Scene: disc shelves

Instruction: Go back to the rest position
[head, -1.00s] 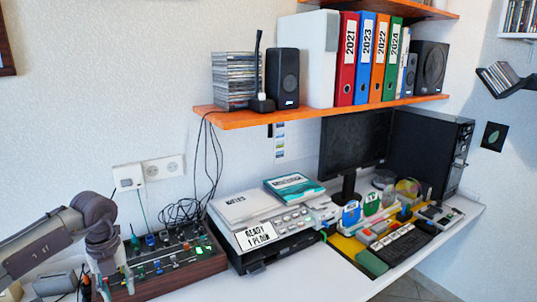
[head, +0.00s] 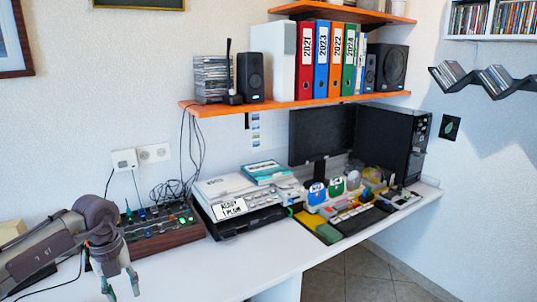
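My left arm comes in from the left edge in the head view. Its gripper (head: 120,288) points down over the front left part of the white desk (head: 230,270), in front of the mixer. The two fingertips are apart with nothing visible between them. Whether they touch the desk cannot be told. My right gripper is not in view.
A mixer (head: 158,228) with a wooden side stands just behind my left gripper. A white printer-like machine (head: 240,207), a monitor (head: 320,137) and a black computer tower (head: 395,143) stand further right. An orange shelf (head: 300,102) hangs above. The front desk area is clear.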

